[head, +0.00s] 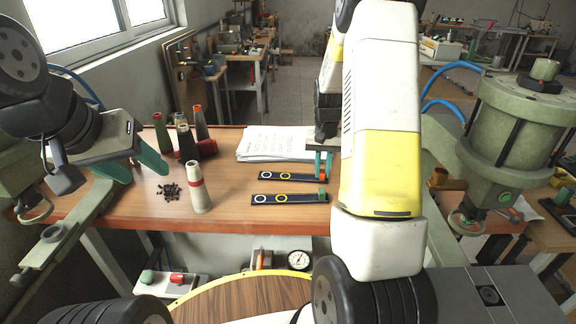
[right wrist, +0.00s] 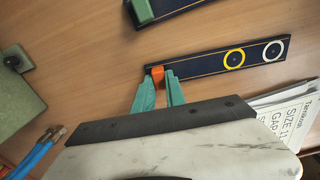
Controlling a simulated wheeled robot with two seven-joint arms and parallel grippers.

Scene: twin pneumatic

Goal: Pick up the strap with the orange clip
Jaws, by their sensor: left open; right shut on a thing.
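The dark navy strap with the orange clip (head: 298,178) lies on the wooden table, with a yellow and a white ring on it. In the right wrist view the strap (right wrist: 208,62) runs off to the right from its orange clip (right wrist: 157,73). My right gripper (head: 319,176) is at that clip end; in the right wrist view its teal fingertips (right wrist: 161,80) are closed on the orange clip. The strap appears to rest on the table. My left gripper (head: 148,160) is open and empty above the table's left side.
A second navy strap with a green clip (head: 290,199) lies nearer the front edge. White papers (head: 270,143) lie behind the straps. A pale cone (head: 198,190), several dark cones (head: 187,143) and small black pieces (head: 168,191) stand or lie at the left.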

